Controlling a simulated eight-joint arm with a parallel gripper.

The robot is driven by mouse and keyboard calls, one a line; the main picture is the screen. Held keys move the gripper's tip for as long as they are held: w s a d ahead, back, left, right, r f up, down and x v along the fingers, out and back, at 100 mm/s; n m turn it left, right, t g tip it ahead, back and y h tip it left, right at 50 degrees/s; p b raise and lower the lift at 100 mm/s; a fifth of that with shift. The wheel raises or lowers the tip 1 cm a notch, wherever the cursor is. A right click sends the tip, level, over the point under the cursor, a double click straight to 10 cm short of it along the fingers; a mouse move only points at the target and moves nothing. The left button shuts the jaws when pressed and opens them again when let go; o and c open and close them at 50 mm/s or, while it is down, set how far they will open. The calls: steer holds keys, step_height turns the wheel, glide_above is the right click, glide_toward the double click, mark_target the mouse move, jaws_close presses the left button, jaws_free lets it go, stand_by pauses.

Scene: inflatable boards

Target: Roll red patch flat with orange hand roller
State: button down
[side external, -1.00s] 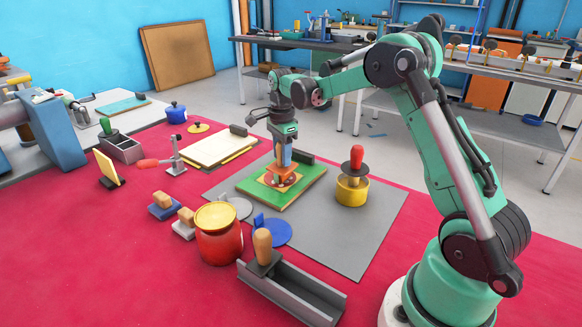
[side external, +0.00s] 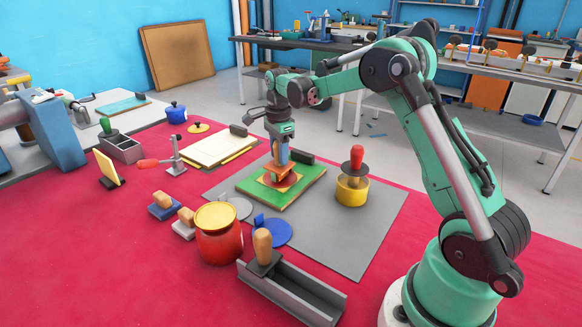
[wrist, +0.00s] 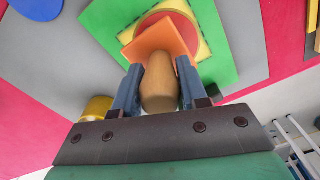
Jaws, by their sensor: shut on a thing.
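My gripper (side external: 281,154) is shut on the wooden handle (wrist: 160,88) of the orange hand roller (side external: 281,169), which is upright. The roller's orange frame (wrist: 160,42) shows in the wrist view between and beyond the two blue fingers. The roller is over the red patch (side external: 287,184), on a yellow square (side external: 267,181) on the green board (side external: 250,190). In the wrist view the roller hides much of the red patch. I cannot tell whether its underside touches the patch.
The board lies on a grey mat (side external: 350,230). A yellow pot with a red-handled tool (side external: 352,190) stands to its right. A red jar with a yellow lid (side external: 218,235), a blue disc (side external: 271,232) and a grey tray (side external: 295,295) are in front. A black block (side external: 303,157) sits at the board's back edge.

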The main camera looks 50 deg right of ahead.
steer(key=shift+w, duration=1.75)
steer(key=shift+s+f, duration=0.1)
steer(key=shift+s, duration=2.9)
step_height(320, 180, up, 7)
